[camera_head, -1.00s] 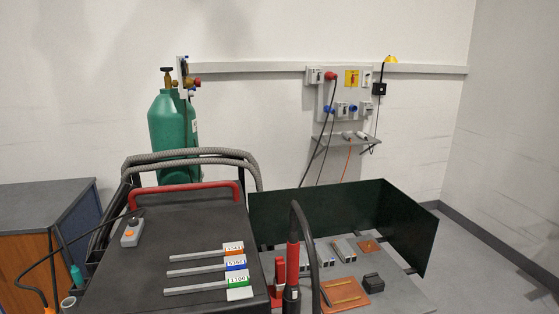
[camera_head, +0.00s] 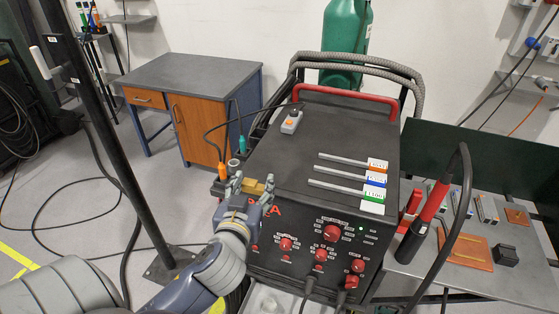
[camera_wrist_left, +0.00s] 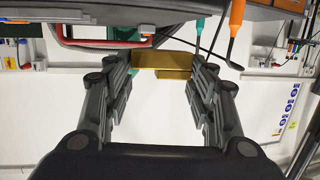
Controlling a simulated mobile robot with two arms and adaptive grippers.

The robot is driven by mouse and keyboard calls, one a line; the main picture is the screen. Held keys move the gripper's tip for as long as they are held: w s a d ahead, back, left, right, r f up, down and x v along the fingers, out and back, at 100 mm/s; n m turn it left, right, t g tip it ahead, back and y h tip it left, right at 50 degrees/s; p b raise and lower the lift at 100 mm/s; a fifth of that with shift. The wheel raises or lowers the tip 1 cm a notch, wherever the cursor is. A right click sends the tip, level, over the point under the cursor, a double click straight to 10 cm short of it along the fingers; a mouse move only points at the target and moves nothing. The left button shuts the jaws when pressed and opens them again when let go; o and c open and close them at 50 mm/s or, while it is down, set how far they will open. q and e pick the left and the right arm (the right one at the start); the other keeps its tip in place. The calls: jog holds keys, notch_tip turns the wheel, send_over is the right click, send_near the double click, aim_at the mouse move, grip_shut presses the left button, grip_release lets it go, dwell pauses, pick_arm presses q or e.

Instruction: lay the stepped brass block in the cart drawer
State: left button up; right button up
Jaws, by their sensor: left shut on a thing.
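My left gripper (camera_head: 249,186) is in front of the left front corner of the black welding machine (camera_head: 345,130). It is shut on the stepped brass block (camera_head: 254,188), a small gold-coloured piece, and holds it up in the air. In the left wrist view the brass block (camera_wrist_left: 160,59) sits between the fingertips (camera_wrist_left: 160,66), its step showing on the lower edge. A pale, tray-like part (camera_head: 264,300) shows low under the machine's front, partly cut off by the frame; I cannot tell whether it is the cart drawer. My right gripper is not in view.
The machine's front has several red knobs (camera_head: 331,232) and cables. A dark post (camera_head: 112,150) stands left. A welding table (camera_head: 465,275) stands right. A wooden cabinet (camera_head: 190,110) is behind.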

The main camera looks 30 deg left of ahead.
pick_arm(q)
jog(key=shift+w+r, duration=0.1)
jog(key=p, duration=0.5)
send_over(278, 169)
jog(key=s, duration=0.3)
jog(key=shift+w+d+f, duration=0.15)
jog(key=shift+d+f, duration=0.2)
jog(key=shift+f, duration=0.15)
jog(key=shift+x, duration=0.8)
jog(key=shift+w+p, duration=0.45)
jog(key=shift+w, duration=0.15)
notch_tip(278, 169, down, 3)
jog(key=shift+r+p, duration=0.2)
jog(key=shift+p, duration=0.3)
jog(key=shift+f, duration=0.4)
